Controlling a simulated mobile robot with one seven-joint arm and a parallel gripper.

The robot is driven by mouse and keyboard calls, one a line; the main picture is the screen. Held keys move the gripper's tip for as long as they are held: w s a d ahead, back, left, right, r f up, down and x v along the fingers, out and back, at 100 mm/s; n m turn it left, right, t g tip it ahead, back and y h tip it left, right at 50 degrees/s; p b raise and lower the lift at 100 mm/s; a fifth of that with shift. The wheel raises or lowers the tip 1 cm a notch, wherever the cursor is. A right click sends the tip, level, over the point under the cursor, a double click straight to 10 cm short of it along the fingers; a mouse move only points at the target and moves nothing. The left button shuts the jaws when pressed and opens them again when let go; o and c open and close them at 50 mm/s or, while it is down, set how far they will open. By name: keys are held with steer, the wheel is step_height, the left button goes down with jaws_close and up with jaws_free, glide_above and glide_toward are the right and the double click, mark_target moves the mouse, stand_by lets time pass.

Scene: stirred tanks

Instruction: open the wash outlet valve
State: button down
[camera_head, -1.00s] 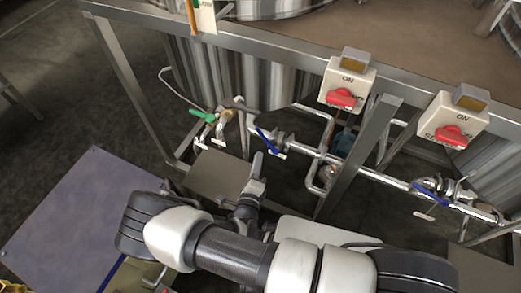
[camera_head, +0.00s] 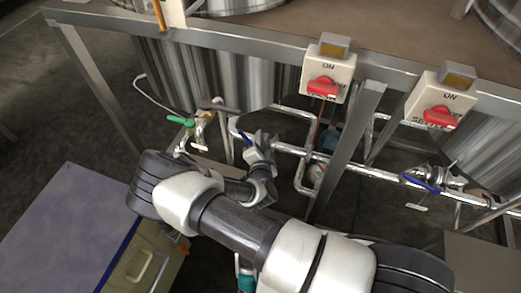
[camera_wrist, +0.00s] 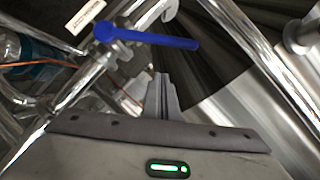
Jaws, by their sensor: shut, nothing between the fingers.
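A valve with a blue lever handle (camera_head: 241,134) sits on the metal pipe run under the tank frame. In the wrist view the blue handle (camera_wrist: 160,39) points right from its pivot, at a clear angle to the pipe. My gripper (camera_head: 259,138) is beside this valve and hides part of it in the head view. In the wrist view its fingers (camera_wrist: 162,80) are shut and empty, with the handle ahead of them; contact cannot be made out. A green-handled valve (camera_head: 180,121) is to the left and another blue-handled valve (camera_head: 420,184) to the right. No valve label is readable.
Two switch boxes with red knobs, left (camera_head: 328,75) and right (camera_head: 440,100), hang on the steel frame (camera_head: 205,38). A frame leg (camera_head: 346,150) stands right of my gripper. A white tag (camera_wrist: 86,15) is near the valve. A cabinet (camera_head: 70,230) stands at lower left.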

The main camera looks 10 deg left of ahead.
mark_target(249, 142)
steer(key=shift+s+a+f+b, duration=0.2)
steer(key=shift+a+f, duration=0.3)
steer(key=shift+a, duration=0.25)
steer(key=shift+s+a+f+b, duration=0.2)
steer(key=shift+a+f, duration=0.3)
steer(key=shift+a, duration=0.25)
steer(key=shift+a, duration=0.1)
steer(key=shift+w+a+n, duration=0.1)
steer(key=shift+a+n, duration=0.15)
steer(key=shift+n, duration=0.05)
steer(key=shift+f+p, duration=0.1)
steer(key=shift+p, duration=0.2)
steer(key=shift+n+h, duration=0.3)
steer(key=shift+w+a+f, duration=0.15)
steer(key=shift+a+f, duration=0.65)
steer(key=shift+a, duration=0.35)
steer(key=shift+w+a+f, duration=0.1)
steer(key=shift+a+f, duration=0.7)
steer(key=shift+a, duration=0.3)
